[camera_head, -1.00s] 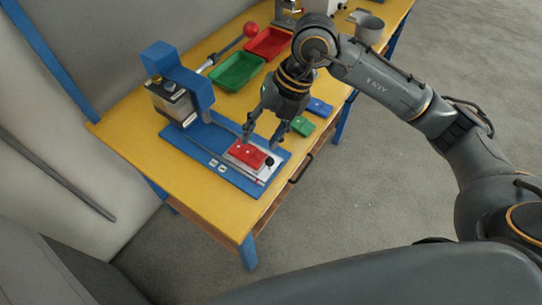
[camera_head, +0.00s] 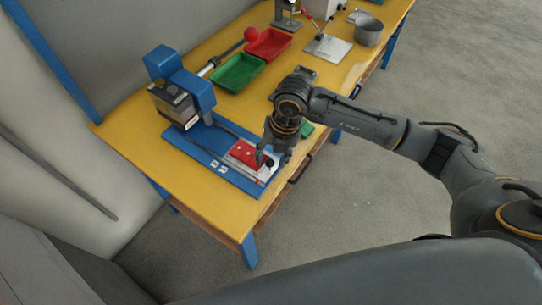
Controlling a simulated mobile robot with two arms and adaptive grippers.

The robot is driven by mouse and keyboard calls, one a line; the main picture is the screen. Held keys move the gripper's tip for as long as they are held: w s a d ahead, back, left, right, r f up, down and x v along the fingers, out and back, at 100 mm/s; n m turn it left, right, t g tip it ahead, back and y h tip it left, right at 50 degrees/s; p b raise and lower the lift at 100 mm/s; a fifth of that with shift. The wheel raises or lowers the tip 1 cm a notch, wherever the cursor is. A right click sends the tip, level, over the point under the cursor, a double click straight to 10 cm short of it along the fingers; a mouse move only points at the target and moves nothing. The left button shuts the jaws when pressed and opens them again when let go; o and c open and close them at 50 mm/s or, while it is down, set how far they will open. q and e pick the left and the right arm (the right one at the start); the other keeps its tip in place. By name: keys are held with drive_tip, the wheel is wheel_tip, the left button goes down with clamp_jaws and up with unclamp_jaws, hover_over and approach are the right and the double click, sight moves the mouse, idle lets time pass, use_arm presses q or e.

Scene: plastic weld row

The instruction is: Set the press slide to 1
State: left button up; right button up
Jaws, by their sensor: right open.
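The press has a blue base plate (camera_head: 197,148) and a blue column with a dark, boxy head (camera_head: 174,103) at its left end. The slide is a pale plate (camera_head: 258,172) near the right end of the base, away from the head, and carries a red part (camera_head: 244,153). A small dark knob (camera_head: 269,163) is at the slide's right end. My right gripper (camera_head: 272,158) is open and low, with its fingers at the knob; I cannot tell whether they touch it. Two small white labels (camera_head: 217,166) are on the base, too small to read. My left gripper is not in view.
A green tray (camera_head: 238,73) and a red tray (camera_head: 268,45) lie behind, beside a lever with a red ball (camera_head: 251,34). A green part (camera_head: 307,130) is partly hidden by my right arm. A grey cup (camera_head: 368,32) stands farther back on the yellow table (camera_head: 125,122).

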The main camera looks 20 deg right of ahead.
sight(251, 155)
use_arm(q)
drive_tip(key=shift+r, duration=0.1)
use_arm(e)
drive_tip(key=shift+f, duration=0.5)
drive_tip(key=shift+c, duration=0.2)
clamp_jaws()
drive_tip(key=w+a+b, duration=0.1)
drive_tip(key=w+a, duration=0.1)
drive_tip(key=w+a+b, duration=0.2)
drive_tip(key=shift+w+f+b, duration=0.2)
drive_tip(key=shift+w+b, duration=0.1)
drive_tip(key=shift+w, duration=0.1)
drive_tip(key=w+a, duration=0.1)
drive_tip(key=w+a+b, duration=0.1)
drive_tip(key=w, duration=0.1)
drive_tip(key=shift+w+a+r, duration=0.15)
drive_tip(key=shift+a+r, duration=0.05)
drive_tip(key=shift+w+a, duration=0.15)
drive_tip(key=shift+w, duration=0.05)
drive_tip(key=shift+s, duration=0.1)
drive_tip(key=shift+o, duration=0.2)
unclamp_jaws()
drive_tip(key=shift+s, duration=0.1)
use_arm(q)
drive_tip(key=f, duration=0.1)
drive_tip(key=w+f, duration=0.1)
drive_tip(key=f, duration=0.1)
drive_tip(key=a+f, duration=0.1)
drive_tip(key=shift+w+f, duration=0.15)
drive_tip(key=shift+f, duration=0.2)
